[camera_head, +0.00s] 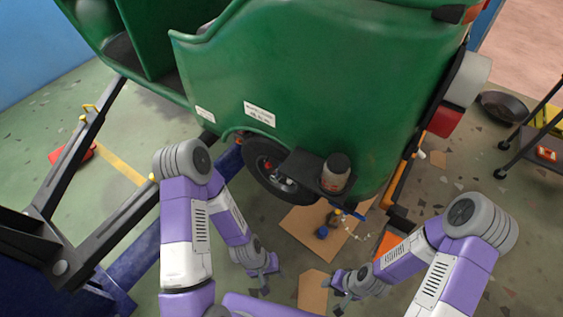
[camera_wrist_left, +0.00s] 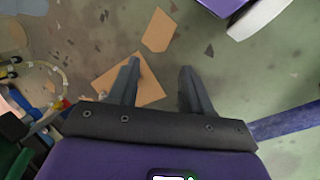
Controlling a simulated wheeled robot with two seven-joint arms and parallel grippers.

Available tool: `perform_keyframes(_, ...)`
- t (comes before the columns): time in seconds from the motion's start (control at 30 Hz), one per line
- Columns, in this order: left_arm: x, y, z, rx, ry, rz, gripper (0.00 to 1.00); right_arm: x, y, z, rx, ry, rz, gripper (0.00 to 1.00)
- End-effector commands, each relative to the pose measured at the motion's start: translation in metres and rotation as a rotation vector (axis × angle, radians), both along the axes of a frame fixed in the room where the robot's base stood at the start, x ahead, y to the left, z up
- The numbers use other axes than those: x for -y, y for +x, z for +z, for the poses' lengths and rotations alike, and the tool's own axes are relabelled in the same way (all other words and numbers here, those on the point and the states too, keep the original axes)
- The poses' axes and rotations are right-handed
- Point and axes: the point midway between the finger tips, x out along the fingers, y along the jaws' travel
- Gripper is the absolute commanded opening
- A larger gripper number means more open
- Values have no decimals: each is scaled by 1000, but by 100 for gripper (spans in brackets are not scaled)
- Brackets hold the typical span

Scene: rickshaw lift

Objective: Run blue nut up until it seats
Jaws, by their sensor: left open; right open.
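In the head view a small blue piece (camera_head: 323,232) shows below the green rickshaw body (camera_head: 330,85), over a cardboard sheet (camera_head: 297,222). I cannot tell whether it is the blue nut; no thread or seat is clear at this size. My left gripper (camera_head: 268,277) is open and empty, to the lower left of the blue piece and apart from it. My right gripper (camera_head: 337,290) is open and empty, below the blue piece. In the left wrist view my left gripper's fingers (camera_wrist_left: 159,68) are spread over the floor with nothing between them.
A black wheel (camera_head: 262,165) hangs under the rickshaw, beside a dark shelf holding a jar (camera_head: 336,174). Black and blue lift arms (camera_head: 85,150) run along the left. A black pan (camera_head: 503,107) lies right. The left wrist view shows cardboard (camera_wrist_left: 150,90) and small parts at left.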

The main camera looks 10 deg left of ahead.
Motion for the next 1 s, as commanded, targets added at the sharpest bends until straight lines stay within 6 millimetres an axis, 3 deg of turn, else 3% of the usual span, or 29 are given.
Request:
perform_keyframes(0.13, -1, -7, -28, -230, -21, 269, 49, 0, -1, -24, -2, 0, 0, 43)
perform_keyframes(0.27, 17, 0, -40, -478, -123, 587, 49, 0, -2, -44, -3, 0, 0, 43)
perform_keyframes(0.37, 35, 23, -41, -650, -258, 837, 49, 0, -2, -58, -3, 0, 0, 43)
perform_keyframes(0.43, 46, 49, -38, -756, -383, 1005, 49, 0, -2, -68, -3, 0, 0, 43)
perform_keyframes(0.57, 51, 116, -29, -909, -676, 1307, 49, 0, -1, -87, -2, 0, 0, 43)
perform_keyframes(0.67, 34, 178, -20, -981, -952, 1514, 49, 0, -1, -101, -2, 0, 0, 43)
perform_keyframes(0.8, -16, 251, -7, -1000, -1347, 1728, 49, 0, -2, -118, -2, 0, 0, 43)
perform_keyframes(0.9, -56, 285, 1, -972, -1585, 1821, 49, 0, -2, -126, -2, 0, 0, 43)
perform_keyframes(1.0, -88, 304, 6, -935, -1749, 1872, 49, 0, -2, -130, -2, 0, 0, 43)
